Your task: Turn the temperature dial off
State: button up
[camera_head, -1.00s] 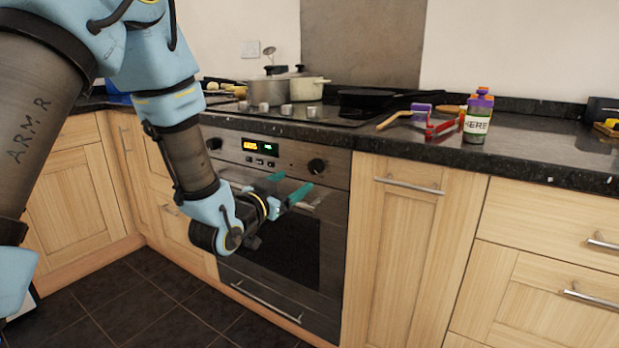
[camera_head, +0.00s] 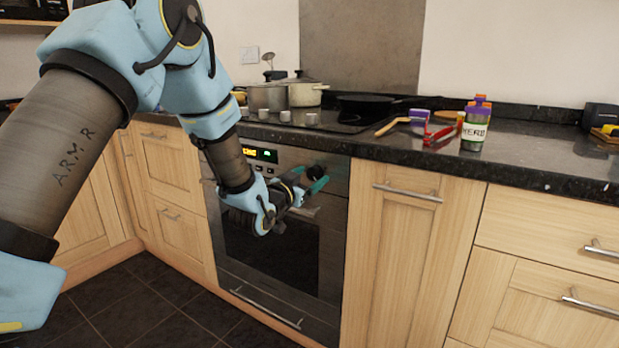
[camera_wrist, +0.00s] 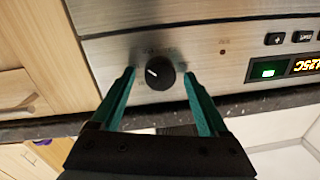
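The temperature dial is a round black knob (camera_wrist: 160,73) with a white pointer mark, on the steel oven panel (camera_wrist: 222,55). In the head view the dial (camera_head: 316,172) is at the right end of the panel, beside my fingertips. My gripper (camera_wrist: 158,78) is open, with one teal finger on each side of the dial in the wrist view. A gap shows between each finger and the knob. In the head view my gripper (camera_head: 313,184) is in front of the panel's right part. The other dial is hidden behind my arm.
The oven door (camera_head: 275,247) lies below the panel, with a lower handle bar (camera_head: 265,306). The dark countertop (camera_head: 540,165) above holds pots (camera_head: 300,92), a black pan (camera_head: 366,107), a red tool (camera_head: 439,136) and a labelled bottle (camera_head: 475,125). The floor in front is clear.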

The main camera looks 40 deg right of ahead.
grip_shut()
dwell(0.4)
